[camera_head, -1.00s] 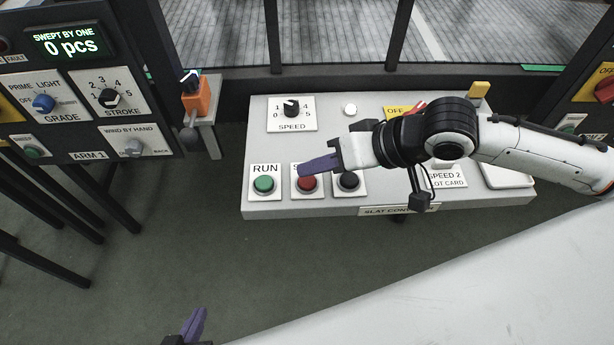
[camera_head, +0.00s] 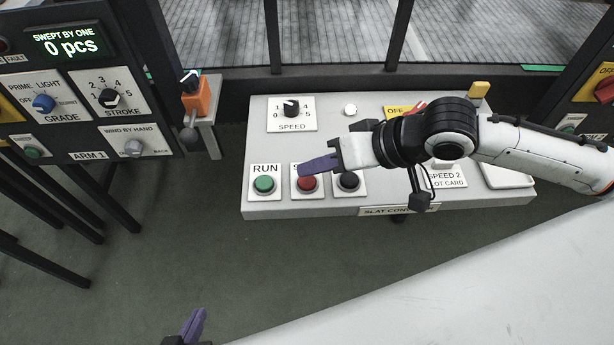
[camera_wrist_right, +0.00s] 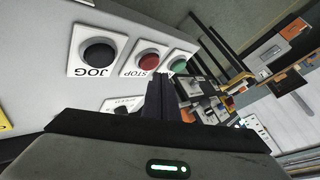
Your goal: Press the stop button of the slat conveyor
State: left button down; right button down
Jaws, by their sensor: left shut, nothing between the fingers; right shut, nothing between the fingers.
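The red stop button (camera_head: 307,183) sits on the front of the slat conveyor's pale panel (camera_head: 380,209), between the green RUN button (camera_head: 264,184) and a black button (camera_head: 348,181). In the right wrist view the red button (camera_wrist_right: 149,61) is labelled STOP and the black one (camera_wrist_right: 98,54) JOG. My right gripper (camera_head: 303,168) is shut and empty, its purple fingers over the STOP plate, covering most of its label. In the wrist view its fingertips (camera_wrist_right: 160,80) end just beside the red button; contact cannot be told. My left gripper (camera_head: 199,314) is shut and empty at the bottom edge.
A SPEED dial (camera_head: 291,108) and a white round knob (camera_head: 350,110) sit further back on the panel. An orange box with a lever (camera_head: 196,98) stands to the left, by the ARM 1 panel (camera_head: 90,156). A pale surface (camera_head: 480,290) fills the lower right.

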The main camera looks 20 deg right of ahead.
jog(key=shift+f, duration=0.95)
dwell(1.0)
jog(key=shift+r+p, duration=0.1)
jog(key=shift+p, duration=0.25)
jog(key=shift+r+p, duration=0.85)
jog(key=shift+p, duration=0.3)
